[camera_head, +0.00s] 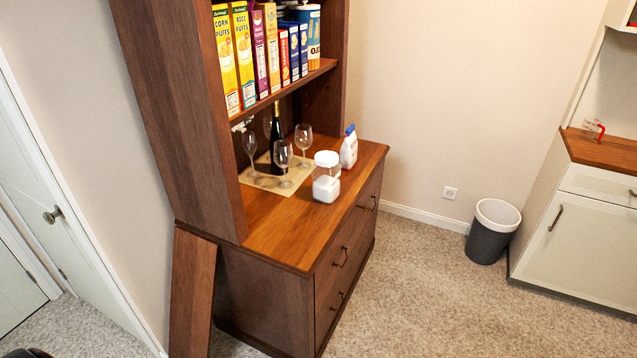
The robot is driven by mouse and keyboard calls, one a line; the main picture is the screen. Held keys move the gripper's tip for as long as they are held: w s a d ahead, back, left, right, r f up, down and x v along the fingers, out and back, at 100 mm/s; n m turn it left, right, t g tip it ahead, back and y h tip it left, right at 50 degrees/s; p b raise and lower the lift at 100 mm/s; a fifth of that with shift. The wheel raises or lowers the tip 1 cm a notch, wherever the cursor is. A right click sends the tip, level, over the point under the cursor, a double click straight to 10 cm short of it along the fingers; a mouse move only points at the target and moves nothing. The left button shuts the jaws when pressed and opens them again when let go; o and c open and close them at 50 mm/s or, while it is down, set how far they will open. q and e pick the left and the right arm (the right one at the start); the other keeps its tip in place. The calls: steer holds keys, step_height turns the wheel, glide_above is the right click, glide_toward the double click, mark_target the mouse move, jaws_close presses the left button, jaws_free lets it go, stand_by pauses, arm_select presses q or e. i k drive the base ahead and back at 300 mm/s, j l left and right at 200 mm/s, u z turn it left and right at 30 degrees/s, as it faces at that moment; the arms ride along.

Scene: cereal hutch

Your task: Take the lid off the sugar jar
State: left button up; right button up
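The sugar jar (326,188) is a clear jar with white contents. It stands upright on the wooden hutch counter (352,206), near the front edge. Its white round lid (327,158) sits on top of the jar. Neither of my grippers can be made out in this view. A small dark shape shows at the bottom left edge, too cut off to identify. Nothing is touching the jar or its lid.
A white bag with a blue top (349,148) stands just behind the jar. Wine glasses (283,158) and a dark bottle (278,140) stand on a mat to its left. Cereal boxes (244,55) fill the shelf above. Carpet in front is clear; a bin (486,243) stands right.

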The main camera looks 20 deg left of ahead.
mark_target(325, 189)
steer(key=i+l+u, duration=0.2)
steer(key=u, duration=0.25)
steer(key=i+l+u, duration=0.15)
steer(key=u, duration=0.3)
steer(key=i+l+u, duration=0.1)
steer(key=l+u, duration=0.4)
steer(key=j, duration=0.1)
